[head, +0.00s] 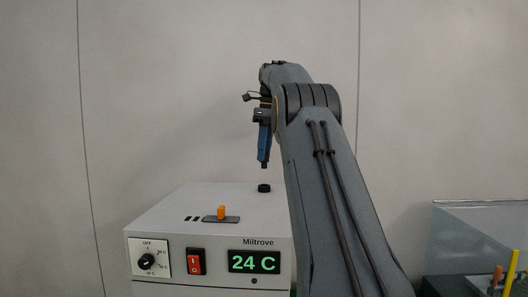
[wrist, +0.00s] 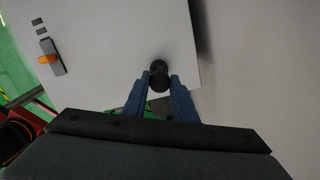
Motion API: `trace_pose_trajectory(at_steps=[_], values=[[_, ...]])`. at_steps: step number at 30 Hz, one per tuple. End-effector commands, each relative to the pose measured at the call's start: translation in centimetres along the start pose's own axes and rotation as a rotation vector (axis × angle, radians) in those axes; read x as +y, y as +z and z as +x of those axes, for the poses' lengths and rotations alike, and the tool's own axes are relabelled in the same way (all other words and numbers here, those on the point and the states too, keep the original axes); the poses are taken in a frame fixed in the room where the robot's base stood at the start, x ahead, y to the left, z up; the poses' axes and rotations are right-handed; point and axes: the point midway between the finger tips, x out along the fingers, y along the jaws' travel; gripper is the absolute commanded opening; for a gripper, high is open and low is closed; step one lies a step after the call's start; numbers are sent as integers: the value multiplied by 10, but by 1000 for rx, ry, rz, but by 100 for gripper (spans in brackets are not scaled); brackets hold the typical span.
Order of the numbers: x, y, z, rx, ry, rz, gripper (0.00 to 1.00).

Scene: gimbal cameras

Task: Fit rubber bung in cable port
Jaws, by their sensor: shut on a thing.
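A white Miltrove cabinet (head: 180,215) stands below my arm, its top also showing in the wrist view (wrist: 110,50). A black ring, the cable port (head: 264,188), rises from its top near the back. My gripper (head: 264,160) points down above the port with blue fingers. It is shut on the dark rubber bung (head: 264,166), whose lower end shows just below the fingertips, with a clear gap above the port. In the wrist view the bung (wrist: 160,83) sits between the fingertips (wrist: 160,90). A dark round shape overlaps it there; I cannot tell whether that is the port.
On the cabinet top an orange lever (head: 221,212) stands in a dark slot plate, beside small vents. The front has a dial (head: 147,261), a red switch (head: 195,262) and a display reading 24 C (head: 254,262). A clear-walled bin (head: 480,235) stands at right.

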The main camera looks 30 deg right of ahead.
Motion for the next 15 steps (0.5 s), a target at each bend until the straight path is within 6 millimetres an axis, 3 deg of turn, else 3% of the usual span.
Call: trace_pose_trajectory(at_steps=[15], values=[[0, -4, 30, 0, 0, 0, 4]])
